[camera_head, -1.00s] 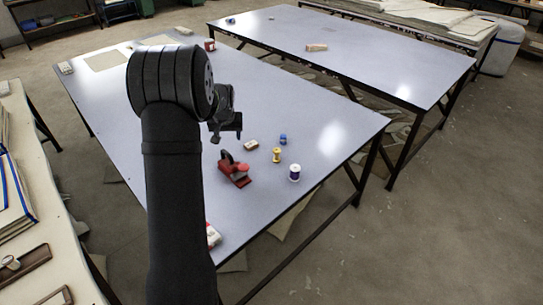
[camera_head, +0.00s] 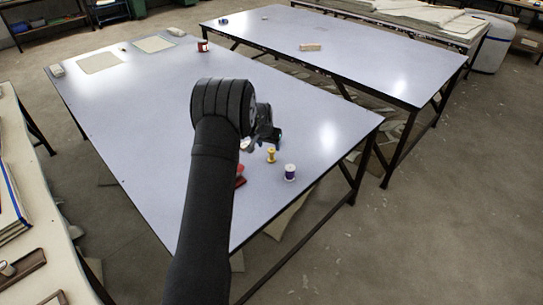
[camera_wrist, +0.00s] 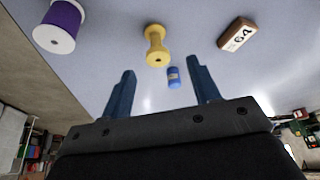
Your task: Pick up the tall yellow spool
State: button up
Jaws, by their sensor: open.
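The tall yellow spool (camera_head: 271,155) stands on the near table, just in front of my gripper (camera_head: 268,139) in the head view. In the wrist view the yellow spool (camera_wrist: 157,46) shows near the top middle, beyond the fingertips. My gripper (camera_wrist: 162,72) is open and empty, with its two dark blue fingers apart. A small blue cylinder (camera_wrist: 173,77) shows between the fingers in the picture; I cannot tell how far beyond them it is. My arm hides part of the table in the head view.
A purple spool (camera_head: 290,172) with white ends stands right of the yellow one, near the table's edge. A brown block marked 64 (camera_wrist: 237,34) lies on the other side. A red object (camera_head: 240,176) is partly behind my arm.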

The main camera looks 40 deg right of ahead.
aim_at(271, 151)
jog(key=shift+x, duration=3.25)
jog(key=shift+s+d, duration=0.15)
jog(key=c, duration=1.1)
